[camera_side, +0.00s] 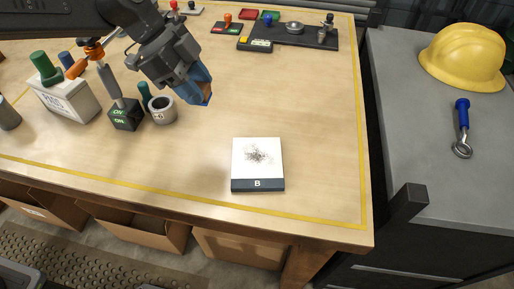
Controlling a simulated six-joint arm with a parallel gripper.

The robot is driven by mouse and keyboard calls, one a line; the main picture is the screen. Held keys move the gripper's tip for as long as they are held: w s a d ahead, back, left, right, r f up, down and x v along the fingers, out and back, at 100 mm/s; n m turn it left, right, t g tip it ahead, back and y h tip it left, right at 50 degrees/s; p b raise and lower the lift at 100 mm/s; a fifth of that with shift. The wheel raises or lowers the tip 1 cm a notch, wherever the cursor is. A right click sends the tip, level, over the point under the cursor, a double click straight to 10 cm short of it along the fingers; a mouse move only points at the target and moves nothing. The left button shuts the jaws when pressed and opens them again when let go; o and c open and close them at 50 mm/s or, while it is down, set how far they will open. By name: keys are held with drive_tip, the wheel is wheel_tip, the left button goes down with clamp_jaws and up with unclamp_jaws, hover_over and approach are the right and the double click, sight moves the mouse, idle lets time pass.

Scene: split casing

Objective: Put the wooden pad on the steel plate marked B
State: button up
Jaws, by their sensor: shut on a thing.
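The plate marked B (271,172) lies flat on the table at the front centre. Its top looks white with a patch of dark specks or scratches in the middle, and its dark front edge carries the letter B. My gripper (199,91) is above the table, up and to the left of the plate and apart from it. It is shut on a small brown piece, the wooden pad (207,97), which shows at the blue fingertips. Most of the pad is hidden by the fingers.
A grey ring-shaped cup (162,110), a dark block with an upright lever (125,115) and a white box (68,101) stand to the left of the gripper. A dark tray (292,37) with small parts lies at the back. The table around the plate is clear.

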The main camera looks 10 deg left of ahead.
hover_over(265, 162)
drive_tip(key=a, duration=0.2)
wheel_tip(265, 162, down, 7)
drive_tip(key=shift+f, duration=2.25)
drive_tip(key=shift+f, duration=0.15)
drive_tip(key=o, duration=0.9)
drive_tip(key=shift+a+r, duration=0.15)
drive_tip(key=shift+r, duration=0.3)
drive_tip(key=v, duration=1.1)
drive_tip(key=shift+r, duration=0.2)
